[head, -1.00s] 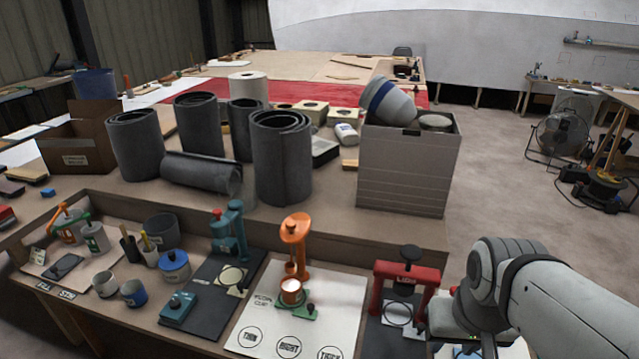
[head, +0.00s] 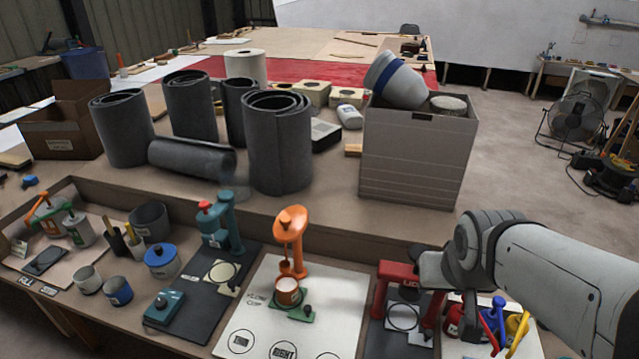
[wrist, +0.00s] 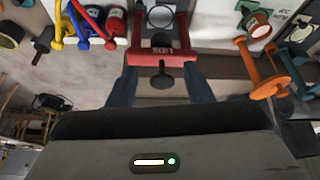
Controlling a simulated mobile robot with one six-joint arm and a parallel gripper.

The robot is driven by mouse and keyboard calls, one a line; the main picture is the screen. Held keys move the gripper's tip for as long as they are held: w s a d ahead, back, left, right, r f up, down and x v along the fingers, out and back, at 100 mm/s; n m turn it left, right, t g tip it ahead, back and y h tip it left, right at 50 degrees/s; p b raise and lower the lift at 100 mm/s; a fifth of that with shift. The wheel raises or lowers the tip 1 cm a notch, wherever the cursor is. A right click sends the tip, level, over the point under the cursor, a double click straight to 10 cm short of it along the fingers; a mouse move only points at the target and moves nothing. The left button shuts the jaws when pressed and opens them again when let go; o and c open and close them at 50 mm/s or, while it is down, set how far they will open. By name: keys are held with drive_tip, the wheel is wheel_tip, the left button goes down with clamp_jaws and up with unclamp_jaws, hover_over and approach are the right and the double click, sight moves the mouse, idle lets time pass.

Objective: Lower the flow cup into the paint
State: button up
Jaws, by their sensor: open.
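The orange stand (head: 291,225) stands on the white sheet (head: 250,318) in the head view. A small orange flow cup (head: 286,268) hangs from it, just above a copper-coloured pot of pale paint (head: 287,291) on a green base. In the wrist view the orange stand (wrist: 262,75) and the pot (wrist: 257,24) are at the upper right. My gripper (head: 425,262) is open over the red press (head: 396,272). In the wrist view its two fingers (wrist: 161,90) lie either side of the press's black knob (wrist: 161,75). I cannot tell if they touch it.
A teal press (head: 222,225) stands left of the orange stand. Red, blue and yellow handled tools (head: 497,325) stand right of the red press. A tall grey bin (head: 415,150) and dark rolls (head: 278,145) stand behind the tray wall.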

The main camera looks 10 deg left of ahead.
drive_tip(key=w+a+f+n+t+y+b, duration=0.1)
drive_tip(key=w+a+f+n+t+b, duration=0.2)
drive_tip(key=w+a+f, duration=0.45)
drive_tip(key=n+t+y+b, duration=0.4)
drive_tip(key=t+y+b, duration=0.2)
drive_tip(key=y+b, duration=0.5)
approach(288, 223)
drive_tip(key=b+x, duration=0.1)
drive_tip(key=x, duration=0.3)
drive_tip(key=shift+w+a, duration=0.1)
drive_tip(key=shift+a, duration=0.15)
drive_tip(key=x, duration=0.7)
drive_tip(key=shift+d, duration=0.1)
drive_tip(key=shift+c, duration=0.3)
clamp_jaws()
